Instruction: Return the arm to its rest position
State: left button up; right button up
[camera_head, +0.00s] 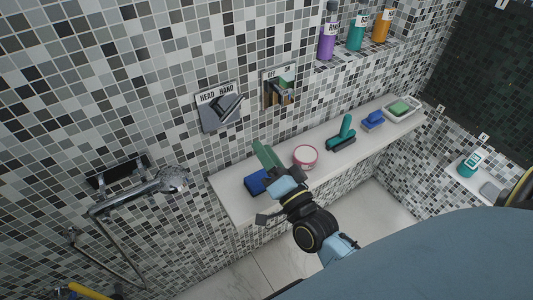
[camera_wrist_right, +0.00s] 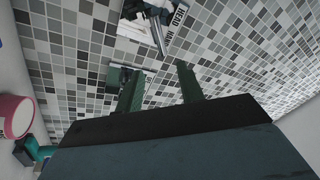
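My right gripper (camera_head: 262,149) reaches up from the lower middle in the head view, over the left part of the white ledge (camera_head: 236,205). In the right wrist view its two dark green fingers (camera_wrist_right: 160,70) stand apart with nothing between them. They point toward the tiled wall. The gripper partly hides a dark blue object (camera_head: 255,183) on the ledge; I cannot tell from the head view whether they touch.
A pink-rimmed round tub (camera_head: 305,155), a teal brush (camera_head: 343,134), a blue brush (camera_head: 373,121) and a soap dish (camera_head: 401,108) line the ledge. A chrome shower fitting (camera_head: 135,190) juts out at left. Bottles (camera_head: 356,30) stand in a wall niche.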

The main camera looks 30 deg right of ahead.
dwell(0.5)
jog(key=s+a+f+n+g+y, duration=0.2)
jog(key=s+a+f+n+g, duration=0.25)
jog(key=f+n+g, duration=0.3)
jog(key=s+d+f+n+g+h, duration=0.1)
jog(key=s+d+f+n+g, duration=0.1)
jog(key=s+g, duration=0.4)
jog(key=s+d+f+n+g+h, duration=0.1)
jog(key=s+d+n+g+h, duration=0.2)
jog(key=s, duration=0.5)
notch_tip(320, 180, down, 30)
jog(key=s+g+y+b, duration=0.1)
jog(key=s+g+b, duration=0.1)
jog(key=b, duration=0.3)
jog(key=s+d+f+g+b, duration=0.1)
jog(key=s+d+f+b, duration=0.1)
jog(key=s+f, duration=1.4)
notch_tip(320, 180, down, 2)
jog(key=shift+s+d+f+b, duration=0.15)
jog(key=shift+s+b, duration=0.25)
jog(key=shift+b, duration=0.3)
